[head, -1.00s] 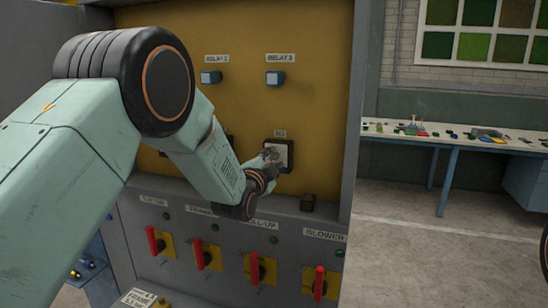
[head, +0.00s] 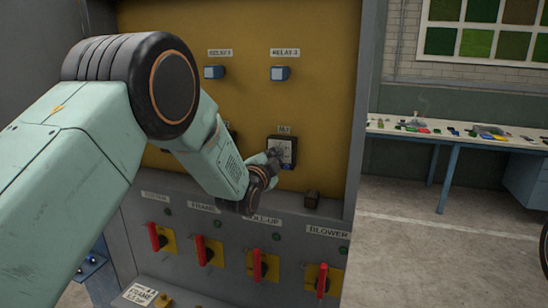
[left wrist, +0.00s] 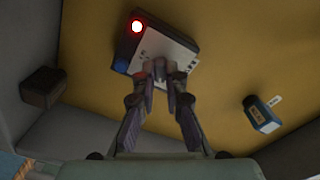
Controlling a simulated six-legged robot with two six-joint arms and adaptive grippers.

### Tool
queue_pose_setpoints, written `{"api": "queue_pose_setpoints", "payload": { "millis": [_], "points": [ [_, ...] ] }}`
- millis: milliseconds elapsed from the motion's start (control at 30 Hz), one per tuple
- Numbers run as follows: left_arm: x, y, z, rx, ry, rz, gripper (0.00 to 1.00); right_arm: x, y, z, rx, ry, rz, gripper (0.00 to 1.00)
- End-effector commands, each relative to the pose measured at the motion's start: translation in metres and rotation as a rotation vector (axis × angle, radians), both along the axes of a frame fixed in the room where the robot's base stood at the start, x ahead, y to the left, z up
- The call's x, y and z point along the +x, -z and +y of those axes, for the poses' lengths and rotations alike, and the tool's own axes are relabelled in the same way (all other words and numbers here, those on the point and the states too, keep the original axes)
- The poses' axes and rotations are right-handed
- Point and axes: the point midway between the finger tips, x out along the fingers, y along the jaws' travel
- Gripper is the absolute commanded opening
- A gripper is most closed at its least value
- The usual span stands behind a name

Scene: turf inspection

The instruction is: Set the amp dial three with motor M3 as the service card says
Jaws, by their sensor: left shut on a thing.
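The amp dial under the M3 label (head: 284,129) is a dark square box with a white face (head: 283,148) on the yellow panel. It also shows in the left wrist view, tilted, with its white face (left wrist: 161,62), a lit red lamp (left wrist: 137,27) and a blue spot at its edge. My left gripper (head: 275,160) is at the dial's face; in the left wrist view its fingertips (left wrist: 168,78) are close together at the face, shut on the dial's small knob, which they mostly hide. The pointer and scale marks are too small to read. My right gripper is not in view.
Several red-handled switches (head: 322,281) line the lower panel. A card (head: 139,295) lies at the bottom left. A workbench (head: 450,135) stands at right.

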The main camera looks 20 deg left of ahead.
Motion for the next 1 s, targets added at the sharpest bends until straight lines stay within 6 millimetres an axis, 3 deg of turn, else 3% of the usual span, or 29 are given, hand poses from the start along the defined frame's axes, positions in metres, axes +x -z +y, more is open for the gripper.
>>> {"api": "queue_pose_setpoints", "payload": {
  "millis": [467, 1000],
  "points": [
    [0.001, -0.002, 0.001, -0.048, -0.003, -0.003, 0.0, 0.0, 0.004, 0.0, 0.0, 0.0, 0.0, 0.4],
    [0.001, -0.002, 0.001, -0.482, 0.0, 0.009, 0.0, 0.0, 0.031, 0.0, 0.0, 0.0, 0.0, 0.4]
  ]
}}
